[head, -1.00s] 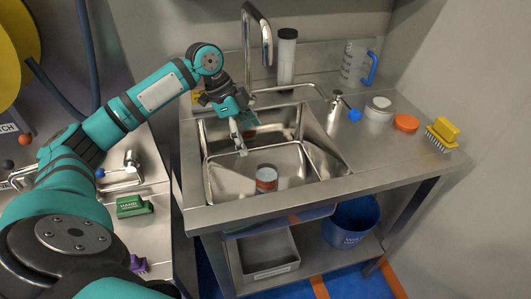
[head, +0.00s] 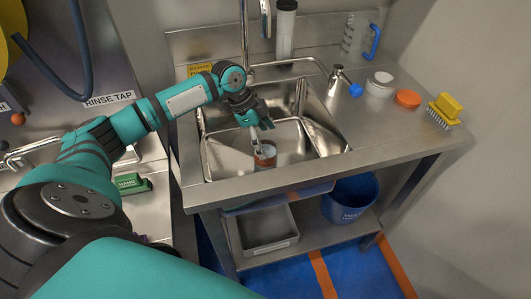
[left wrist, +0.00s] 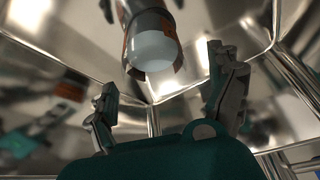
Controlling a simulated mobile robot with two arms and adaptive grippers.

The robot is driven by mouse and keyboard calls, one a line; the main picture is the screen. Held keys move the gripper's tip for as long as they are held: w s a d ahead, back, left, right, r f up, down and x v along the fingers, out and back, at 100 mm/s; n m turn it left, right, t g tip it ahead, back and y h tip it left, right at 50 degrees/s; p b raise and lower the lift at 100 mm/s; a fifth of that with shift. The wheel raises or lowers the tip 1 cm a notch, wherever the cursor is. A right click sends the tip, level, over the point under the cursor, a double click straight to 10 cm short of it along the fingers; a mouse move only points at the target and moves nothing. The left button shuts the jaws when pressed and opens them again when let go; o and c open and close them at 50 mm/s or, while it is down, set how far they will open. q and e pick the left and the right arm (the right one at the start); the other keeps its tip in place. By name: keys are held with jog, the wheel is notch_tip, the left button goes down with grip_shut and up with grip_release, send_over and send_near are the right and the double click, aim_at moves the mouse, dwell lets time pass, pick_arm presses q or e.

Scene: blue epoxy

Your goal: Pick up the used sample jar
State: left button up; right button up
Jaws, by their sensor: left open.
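The used sample jar (head: 266,158) is small and pale with an orange-brown band. It stands in the steel sink basin (head: 224,164), near its front. My left gripper (head: 259,139) reaches down into the sink from above, its fingers at the near-left upper side of the jar and partly in front of it. In the left wrist view the jar (left wrist: 151,48) shows its white end and orange band, beyond the gap between the open fingers (left wrist: 160,84). The jar is not between the fingertips there. Contact cannot be made out. My right gripper is not in view.
The tap (head: 246,45) rises behind the basin, and the basin walls surround the gripper.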

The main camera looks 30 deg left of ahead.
pick_arm(q)
jog(key=x, duration=0.5)
jog(key=shift+s+d+f, duration=0.1)
jog(key=shift+s, duration=0.1)
jog(key=c, duration=1.3)
